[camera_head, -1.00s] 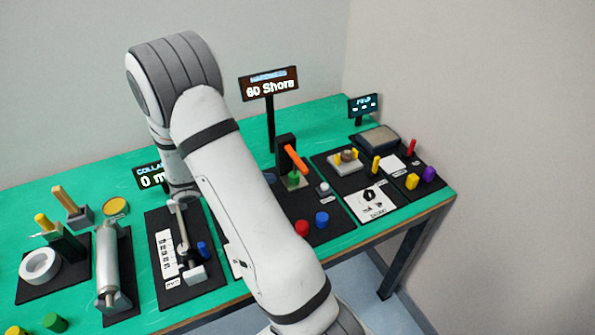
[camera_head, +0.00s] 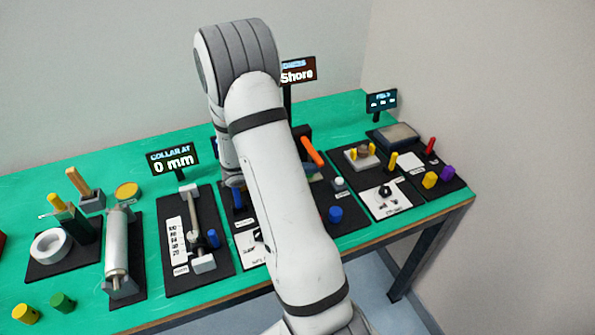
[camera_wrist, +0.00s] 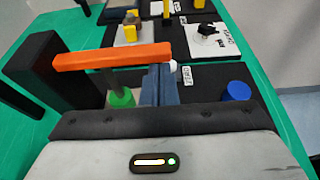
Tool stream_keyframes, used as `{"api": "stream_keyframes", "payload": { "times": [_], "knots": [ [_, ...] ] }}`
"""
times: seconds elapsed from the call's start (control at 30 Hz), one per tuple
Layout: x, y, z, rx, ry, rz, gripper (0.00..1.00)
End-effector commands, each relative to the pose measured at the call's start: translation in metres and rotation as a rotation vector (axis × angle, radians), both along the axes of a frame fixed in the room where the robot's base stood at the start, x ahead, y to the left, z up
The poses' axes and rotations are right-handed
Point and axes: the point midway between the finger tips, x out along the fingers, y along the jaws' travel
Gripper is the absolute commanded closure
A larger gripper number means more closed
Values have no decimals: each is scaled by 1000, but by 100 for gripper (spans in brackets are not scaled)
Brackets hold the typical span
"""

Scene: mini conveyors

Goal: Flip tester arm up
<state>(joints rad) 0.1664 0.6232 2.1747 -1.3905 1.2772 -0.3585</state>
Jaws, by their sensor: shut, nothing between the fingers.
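The tester arm is an orange bar (camera_wrist: 110,55) in the wrist view, running from a black post (camera_wrist: 38,70) at left to a free end near the middle. It also shows as an orange bar (camera_head: 313,150) beside my arm in the head view. A green cylinder (camera_wrist: 121,97) stands below the bar. My gripper (camera_wrist: 162,75) is shut and empty, its blue-grey fingers right by the bar's free end. The bar's end overlaps the fingertips in the picture, so I cannot tell whether they touch.
A blue button (camera_wrist: 237,91) lies right of the fingers. The hardness display (camera_head: 298,71) stands behind the tester, partly hidden. A panel with a black knob (camera_head: 385,192) is to the right. The collar station (camera_head: 195,240) is left of my arm.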

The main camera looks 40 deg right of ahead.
Motion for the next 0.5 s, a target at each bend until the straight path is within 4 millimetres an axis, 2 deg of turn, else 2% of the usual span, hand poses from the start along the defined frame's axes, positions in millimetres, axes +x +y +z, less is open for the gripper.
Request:
{"api": "stream_keyframes", "payload": {
  "times": [0.13, 0.4, 0.43, 0.5],
  "knots": [
    [-2, -8, -3, 0, 0, -1, 100],
    [-3, -9, -3, 0, 0, -1, 100],
    [-4, -16, -3, 0, 0, -5, 100],
    [-3, -12, -3, 0, 1, -1, 100]
  ]
}}
